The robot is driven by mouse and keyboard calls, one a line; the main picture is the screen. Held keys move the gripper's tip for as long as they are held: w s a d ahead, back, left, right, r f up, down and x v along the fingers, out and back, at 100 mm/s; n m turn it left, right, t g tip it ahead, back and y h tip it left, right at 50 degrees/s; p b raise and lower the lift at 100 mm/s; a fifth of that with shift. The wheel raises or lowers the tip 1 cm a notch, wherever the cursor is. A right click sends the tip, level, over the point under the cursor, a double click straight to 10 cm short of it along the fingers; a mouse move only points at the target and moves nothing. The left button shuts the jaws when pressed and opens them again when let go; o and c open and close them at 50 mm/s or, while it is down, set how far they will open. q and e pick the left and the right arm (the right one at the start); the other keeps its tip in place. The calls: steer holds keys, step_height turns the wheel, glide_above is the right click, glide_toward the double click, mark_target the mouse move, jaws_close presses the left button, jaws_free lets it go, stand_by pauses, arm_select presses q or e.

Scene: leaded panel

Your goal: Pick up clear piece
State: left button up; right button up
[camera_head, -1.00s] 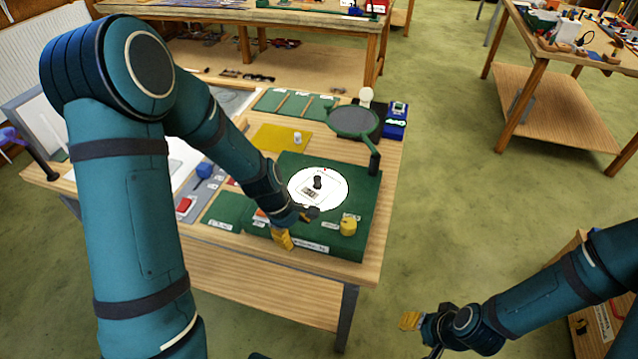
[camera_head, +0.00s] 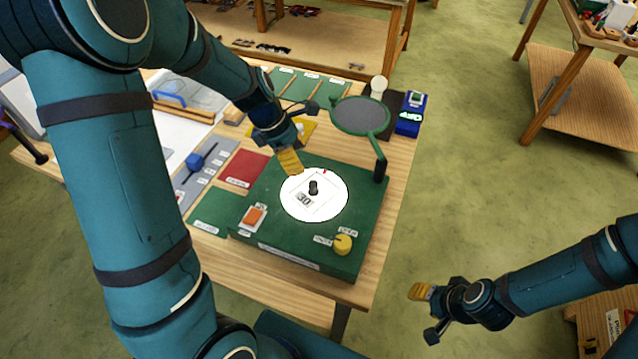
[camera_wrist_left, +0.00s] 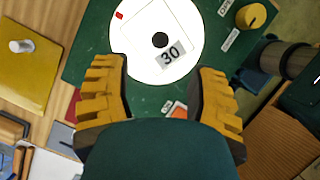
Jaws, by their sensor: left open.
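A white disc (camera_head: 325,207) with a black centre knob (camera_head: 313,187) and a "30" label lies on a green base. Faint thin lines, seemingly a square outline, show on it; I cannot tell for sure whether they are a clear piece. My left gripper (camera_head: 294,150) hangs over the disc's far left edge, open and empty. In the left wrist view its yellow fingers (camera_wrist_left: 158,70) stand wide apart, with the disc (camera_wrist_left: 145,70) beyond and between them. My right gripper (camera_head: 426,313) is away from the table, over the floor at lower right, its fingers spread and empty.
The green base (camera_head: 290,240) also carries an orange button (camera_head: 254,216) and a yellow knob (camera_head: 343,244). A round magnifier-like disc (camera_head: 360,116) on a post stands behind. A yellow mat with a small silvery cylinder shows in the left wrist view (camera_wrist_left: 22,75).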

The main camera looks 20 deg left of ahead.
mark_target(314, 183)
arm_select(q)
steer(key=x, duration=0.5)
steer(key=b+x, duration=0.1)
steer(key=x, duration=0.1)
steer(key=shift+s+d+f, duration=0.15)
steer(key=shift+s+f, duration=0.1)
steer(key=shift+f, duration=0.15)
steer(key=shift+x, duration=2.35)
steer(key=shift+w, duration=0.1)
steer(key=shift+c, duration=0.4)
jaws_close()
